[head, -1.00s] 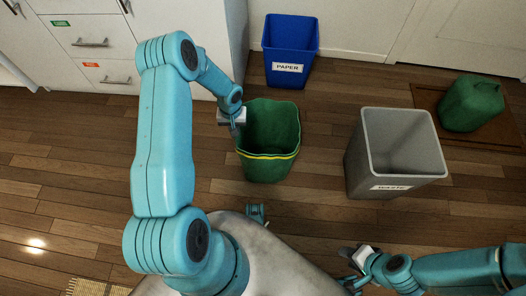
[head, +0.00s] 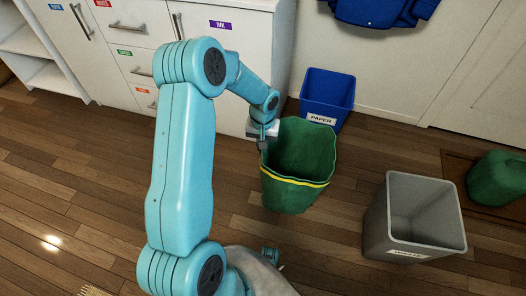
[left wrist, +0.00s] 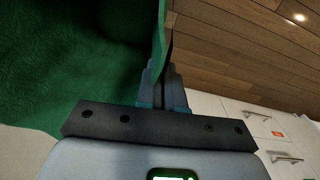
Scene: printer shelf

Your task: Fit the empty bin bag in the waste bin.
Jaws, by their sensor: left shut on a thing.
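The empty bin bag (head: 290,193) is dark green with a yellow band and stands open-mouthed in the head view. My left gripper (head: 264,138) is shut on its left rim. In the left wrist view the gripper (left wrist: 167,75) pinches the edge of the green bag (left wrist: 70,60), which fills the upper left. Whether the bag's bottom touches the floor is unclear. The grey waste bin (head: 377,222), labelled WASTE, stands on the floor to the right of the bag and nearer to me. Its inside looks empty.
A blue paper bin (head: 345,93) stands behind the bag against the wall. White drawer cabinets (head: 235,50) are at the back left. Another green object (head: 495,178) sits on a brown mat (head: 455,170) at the right. Wooden floor lies open between bag and waste bin.

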